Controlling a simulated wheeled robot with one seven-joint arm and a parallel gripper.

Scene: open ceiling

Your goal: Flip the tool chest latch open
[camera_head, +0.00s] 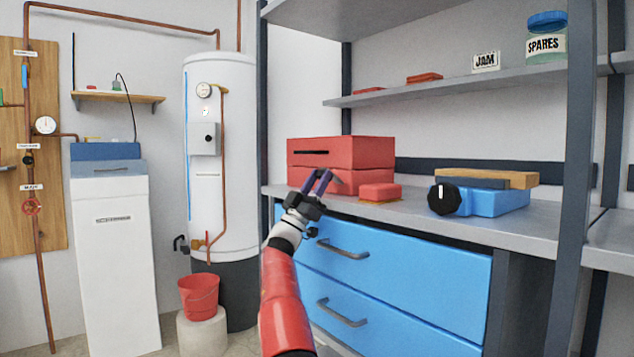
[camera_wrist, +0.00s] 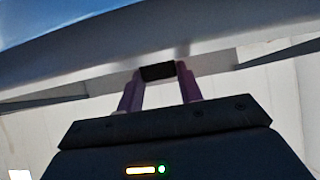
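The red tool chest (camera_head: 348,152) stands on the grey bench top, with a dark slot-like strip on its front. I cannot make out a latch clearly in the head view. My gripper (camera_head: 318,180) is in front of the chest's lower front, its two purple fingers pointing up and apart. The fingers also show in the wrist view (camera_wrist: 160,80), with a gap between them. A small black block (camera_wrist: 157,72) shows between the fingertips there. I cannot tell what it is or whether the fingers touch it. The chest is not recognisable in the wrist view.
A small red box (camera_head: 380,192) lies just right of the chest. A blue case (camera_head: 497,203) with a black knob is further right. Blue drawers (camera_head: 400,290) with grey handles are below the bench. A shelf (camera_head: 450,88) hangs above. A red bucket (camera_head: 199,296) stands left.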

